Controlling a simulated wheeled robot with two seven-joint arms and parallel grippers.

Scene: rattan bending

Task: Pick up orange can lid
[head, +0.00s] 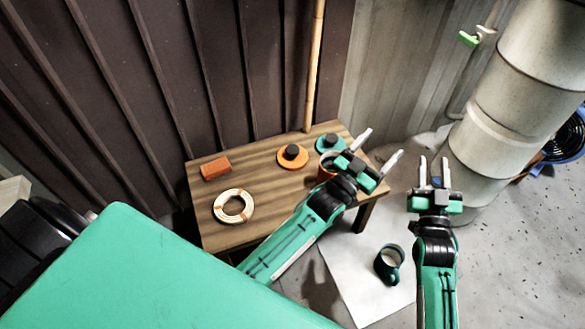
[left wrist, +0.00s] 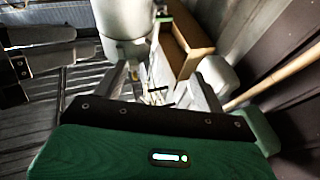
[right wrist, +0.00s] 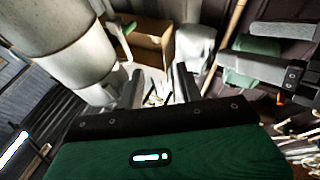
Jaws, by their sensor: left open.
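The orange can lid (head: 291,157), a flat disc with a black knob, lies on the wooden table (head: 262,231) near its back edge. An orange can (head: 325,167) stands to its right, partly hidden by my left arm. My left gripper (head: 381,146) is open and empty, above the table's right end and to the right of the lid. Its spread fingers also show in the left wrist view (left wrist: 160,85). My right gripper (head: 433,160) is open and empty, right of the table. Its parted fingers show in the right wrist view (right wrist: 159,85). Neither wrist view clearly shows the lid.
A teal lid (head: 330,143) with a black knob lies right of the orange one. A red-orange block (head: 215,168) and a pale coil (head: 233,192) are at the table's left. A bamboo pole (head: 314,70) stands behind. A dark green mug-like can (head: 382,270) is below; a large duct (head: 535,60) stands right.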

